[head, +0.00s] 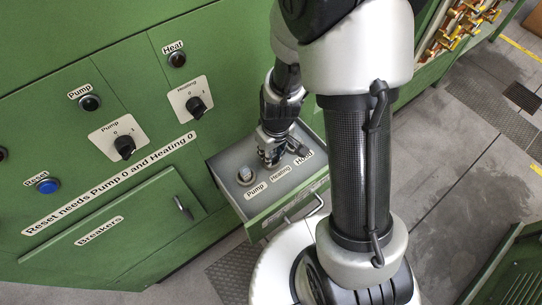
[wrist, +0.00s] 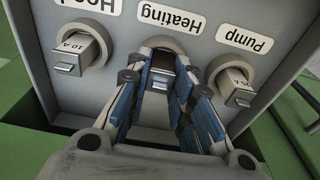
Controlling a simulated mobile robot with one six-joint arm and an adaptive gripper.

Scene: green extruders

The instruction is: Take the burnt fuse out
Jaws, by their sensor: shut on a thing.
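An open drawer (head: 222,165) holds fuses in round grey sockets labelled Pump, Heating and Hood. In the wrist view, where the labels are upside down, my gripper (wrist: 172,88) is shut on the middle fuse (wrist: 160,62), at the Heating socket (wrist: 178,44). In the head view my gripper (head: 268,156) reaches down into the drawer.
The green cabinet carries a Pump switch (head: 125,147), a Heating switch (head: 197,107) and a blue Reset button (head: 48,187). A closed Breakers door (head: 115,238) is below. The drawer has a handle (head: 303,213) at its front. Open grey floor (head: 455,190) lies to the right.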

